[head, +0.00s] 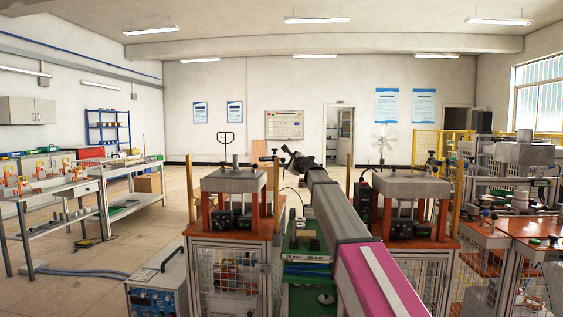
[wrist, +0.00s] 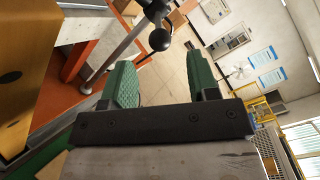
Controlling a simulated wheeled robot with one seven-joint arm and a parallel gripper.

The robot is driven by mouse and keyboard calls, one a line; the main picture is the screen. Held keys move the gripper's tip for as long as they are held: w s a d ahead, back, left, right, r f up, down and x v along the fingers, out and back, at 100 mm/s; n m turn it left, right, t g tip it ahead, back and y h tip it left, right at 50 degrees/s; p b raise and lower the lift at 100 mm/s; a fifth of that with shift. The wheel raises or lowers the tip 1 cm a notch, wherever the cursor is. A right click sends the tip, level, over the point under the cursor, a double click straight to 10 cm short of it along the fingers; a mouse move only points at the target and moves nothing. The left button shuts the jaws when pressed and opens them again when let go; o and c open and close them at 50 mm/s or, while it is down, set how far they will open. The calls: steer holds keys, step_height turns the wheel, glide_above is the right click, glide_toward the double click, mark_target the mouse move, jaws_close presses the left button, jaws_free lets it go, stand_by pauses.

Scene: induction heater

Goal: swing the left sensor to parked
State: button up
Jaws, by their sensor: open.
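My gripper (wrist: 162,78) shows in the wrist view with its two green ribbed fingers apart and nothing between them. A grey rod with a black ball knob (wrist: 160,39) shows just beyond the fingertips, above the gap and apart from them. In the head view my gripper (head: 292,160) is at the right of the left station, near a dark knob (head: 268,158) beside its grey top block (head: 234,180). I cannot tell clearly which part is the left sensor or how it is turned.
The left station stands on an orange-brown bench (head: 205,228) with yellow posts. A similar right station (head: 410,186) stands across from it, with my arm between. A blue-fronted power unit (head: 158,300) sits at lower left. Open floor (head: 120,245) lies left.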

mark_target(284, 160)
steer(key=x, duration=0.8)
steer(key=shift+w, duration=0.1)
jaws_close()
